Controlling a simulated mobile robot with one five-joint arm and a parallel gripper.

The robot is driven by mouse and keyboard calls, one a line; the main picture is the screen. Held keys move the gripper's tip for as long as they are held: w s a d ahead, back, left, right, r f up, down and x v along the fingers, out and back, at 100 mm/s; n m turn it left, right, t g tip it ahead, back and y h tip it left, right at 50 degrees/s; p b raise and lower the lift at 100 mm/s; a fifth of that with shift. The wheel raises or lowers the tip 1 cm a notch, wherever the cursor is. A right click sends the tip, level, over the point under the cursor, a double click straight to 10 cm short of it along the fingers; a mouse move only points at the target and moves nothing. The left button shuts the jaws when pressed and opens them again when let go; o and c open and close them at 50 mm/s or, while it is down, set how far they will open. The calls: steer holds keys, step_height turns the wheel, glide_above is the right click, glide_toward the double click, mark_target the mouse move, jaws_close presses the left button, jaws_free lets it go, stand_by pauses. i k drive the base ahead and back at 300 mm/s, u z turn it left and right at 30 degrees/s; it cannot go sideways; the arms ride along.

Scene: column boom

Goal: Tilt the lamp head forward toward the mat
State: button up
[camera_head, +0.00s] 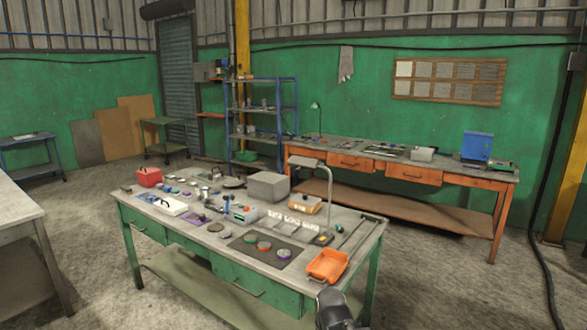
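A desk lamp with a grey head (306,161) stands near the back of the green-framed workbench. Its head is level and juts left from the top of a thin post (330,190). A dark mat (286,256) lies near the bench's front edge, below and left of the lamp, with a few round pieces on it. A dark grey part of my arm (335,312) shows at the bottom edge, in front of the bench and well apart from the lamp. No fingers can be made out there, so I cannot tell my gripper's state.
An orange tray (327,266) sits at the bench's front right corner. A grey box (268,187) stands left of the lamp, and a wooden-coloured box (305,205) is by its post. Many small items cover the bench. Another lamp (317,106) stands on the rear bench. The floor around is clear.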

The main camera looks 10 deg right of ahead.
mark_target(298, 163)
steer(key=z, duration=1.75)
steer(key=i, duration=1.7)
steer(key=u, duration=4.7)
steer(key=i, duration=0.15)
steer(key=z, duration=2.25)
steer(key=k, duration=0.15)
steer(key=u, duration=1.25)
steer(key=i, duration=0.5)
